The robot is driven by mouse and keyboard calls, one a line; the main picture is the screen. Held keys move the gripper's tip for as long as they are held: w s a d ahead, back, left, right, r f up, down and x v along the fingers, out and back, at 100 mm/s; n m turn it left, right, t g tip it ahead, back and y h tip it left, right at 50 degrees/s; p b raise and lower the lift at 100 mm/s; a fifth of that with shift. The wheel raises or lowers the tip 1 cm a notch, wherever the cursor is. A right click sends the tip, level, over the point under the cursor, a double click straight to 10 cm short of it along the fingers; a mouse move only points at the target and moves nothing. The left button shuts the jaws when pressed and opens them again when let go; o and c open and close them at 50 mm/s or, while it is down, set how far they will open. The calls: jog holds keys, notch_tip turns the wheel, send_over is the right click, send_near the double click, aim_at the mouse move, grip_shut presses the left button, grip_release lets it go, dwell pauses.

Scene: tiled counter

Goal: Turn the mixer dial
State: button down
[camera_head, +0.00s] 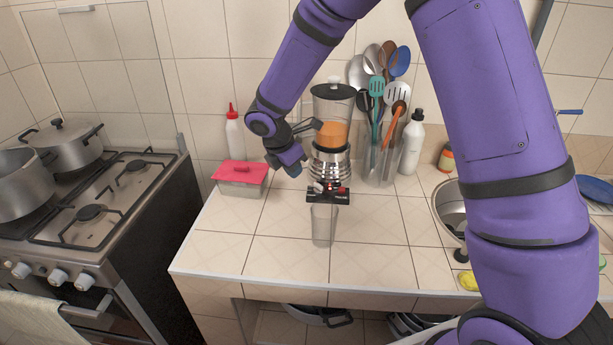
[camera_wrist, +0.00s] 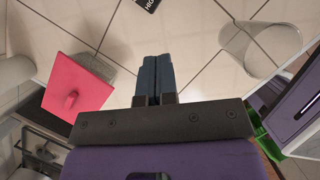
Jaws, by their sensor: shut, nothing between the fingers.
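The mixer is a blender with a clear jar (camera_head: 332,110) holding orange liquid, upright on a silver body (camera_head: 330,165). Its black base (camera_head: 328,195) has small red marks at the front. The dial is too small to make out clearly. My gripper (camera_head: 292,161) is just left of the silver body, pointing down, apart from the base as far as I can tell. In the wrist view my gripper (camera_wrist: 153,80) has its two dark blue fingers together, with nothing between them. A corner of the black base with "HIGH" lettering (camera_wrist: 147,4) shows at the top edge; the dial is not visible there.
A clear glass (camera_head: 323,225) stands in front of the blender. A red-lidded box (camera_head: 240,174) and a white bottle (camera_head: 234,135) are to the left. A utensil holder (camera_head: 378,160) and another bottle (camera_head: 412,145) are to the right. The front-left counter is clear.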

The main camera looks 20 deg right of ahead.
aim_at(320, 192)
jog(key=x, duration=0.9)
jog(key=shift+f, duration=0.3)
jog(key=d, duration=0.2)
jog(key=shift+w+d, duration=0.25)
jog(key=shift+w, duration=0.15)
jog(key=shift+w+d, duration=0.35)
jog(key=shift+d, duration=0.4)
jog(key=shift+d, duration=0.15)
